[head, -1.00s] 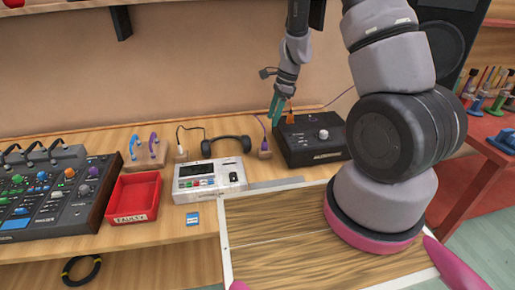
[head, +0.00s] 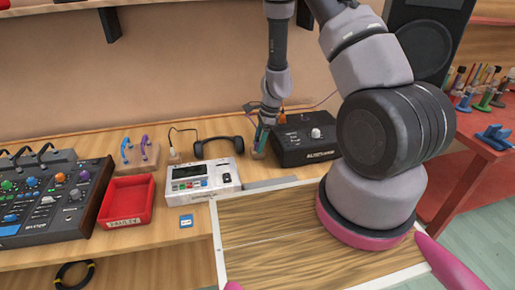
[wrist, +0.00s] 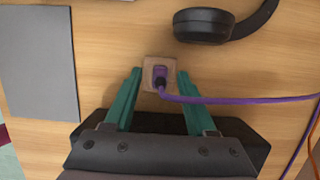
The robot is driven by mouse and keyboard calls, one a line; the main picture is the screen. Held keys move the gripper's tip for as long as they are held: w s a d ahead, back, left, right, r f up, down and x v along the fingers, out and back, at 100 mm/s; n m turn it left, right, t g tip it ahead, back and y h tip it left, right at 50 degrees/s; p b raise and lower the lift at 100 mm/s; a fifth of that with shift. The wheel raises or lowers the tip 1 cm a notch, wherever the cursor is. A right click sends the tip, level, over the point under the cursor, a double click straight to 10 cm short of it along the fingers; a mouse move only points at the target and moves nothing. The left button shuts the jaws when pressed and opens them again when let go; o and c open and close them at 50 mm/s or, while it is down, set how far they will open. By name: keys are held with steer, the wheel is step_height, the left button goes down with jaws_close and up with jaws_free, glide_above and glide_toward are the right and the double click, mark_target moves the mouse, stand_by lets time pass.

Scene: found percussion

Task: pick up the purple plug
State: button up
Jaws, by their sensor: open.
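The purple plug (wrist: 160,77) sits upright in a small wooden block (wrist: 150,62) on the bench in the wrist view, with a purple cable running off to the right. My gripper (wrist: 152,92) is open, its two green fingers one on each side of the plug and block, with nothing held. I cannot tell from the wrist view how far the fingertips are above the bench. In the head view my gripper (head: 261,140) is low at the block's place, left of the black box, and hides the plug.
A black box with a knob (head: 305,140) stands just right of my gripper. Black headphones (head: 218,150) lie to the left. A white device (head: 203,181), a red tray (head: 127,201) and a mixer (head: 50,200) stand further left. A grey flat panel (wrist: 38,55) shows in the wrist view.

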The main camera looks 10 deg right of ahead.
jaws_close()
steer(key=shift+r, duration=0.1)
